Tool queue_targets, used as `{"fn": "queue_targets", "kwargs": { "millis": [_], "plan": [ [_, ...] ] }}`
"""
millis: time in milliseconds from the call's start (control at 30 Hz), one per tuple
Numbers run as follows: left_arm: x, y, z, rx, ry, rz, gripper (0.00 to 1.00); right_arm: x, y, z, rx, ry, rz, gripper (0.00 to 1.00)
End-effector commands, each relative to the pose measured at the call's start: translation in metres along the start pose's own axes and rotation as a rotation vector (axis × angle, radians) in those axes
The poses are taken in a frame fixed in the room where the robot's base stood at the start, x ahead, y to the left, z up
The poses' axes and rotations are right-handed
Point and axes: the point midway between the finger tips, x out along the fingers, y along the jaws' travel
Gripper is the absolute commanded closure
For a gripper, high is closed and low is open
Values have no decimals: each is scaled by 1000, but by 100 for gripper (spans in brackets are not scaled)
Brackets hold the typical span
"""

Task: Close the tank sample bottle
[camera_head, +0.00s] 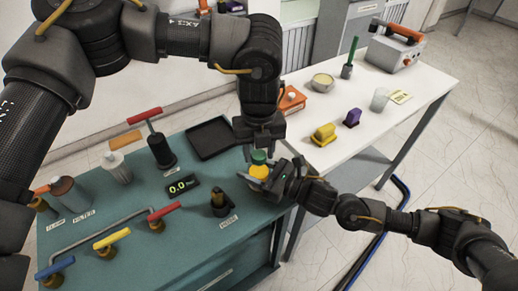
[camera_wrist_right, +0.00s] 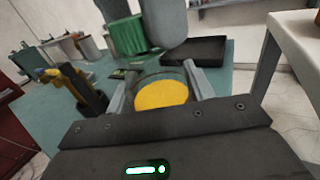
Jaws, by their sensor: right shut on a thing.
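The sample bottle (camera_wrist_right: 161,94) is a clear round vessel with yellow content, at the back right corner of the teal bench in the head view (camera_head: 258,172). My right gripper (camera_head: 263,178) is shut on the bottle, with one finger on each side of it in the right wrist view. A green ribbed cap (camera_wrist_right: 125,37) is above and beyond the bottle mouth, apart from it in the wrist view; it also shows in the head view (camera_head: 259,156). My left gripper (camera_head: 259,147) comes down from above with its fingers around the cap. The contact is partly hidden.
A black tray (camera_head: 211,138) lies behind the bottle on the teal bench (camera_head: 190,205). A small display (camera_head: 182,187) and a dark valve (camera_head: 219,205) stand left of it. The white table (camera_head: 350,150) at right holds yellow and purple items and a grey case (camera_head: 395,50).

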Motion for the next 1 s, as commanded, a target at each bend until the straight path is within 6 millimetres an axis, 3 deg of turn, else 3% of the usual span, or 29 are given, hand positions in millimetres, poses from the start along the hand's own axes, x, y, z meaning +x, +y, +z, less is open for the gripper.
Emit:
{"fn": "queue_targets", "kwargs": {
  "millis": [33,267,467,500,633,1000],
  "plan": [
    [0,0,0,0,0,0,65,0,0,-1,0,2,0,100],
    [0,0,0,0,0,0,95,0,0,-1,0,2,0,100],
    [0,0,0,1,0,-1,95,0,0,-1,0,2,0,100],
    [0,0,0,1,0,-1,63,0,0,-1,0,2,0,100],
    [0,0,0,1,0,0,46,0,0,-1,0,2,0,100],
    [-4,0,0,1,-1,-1,43,0,0,-1,0,2,0,100]
  ]
}}
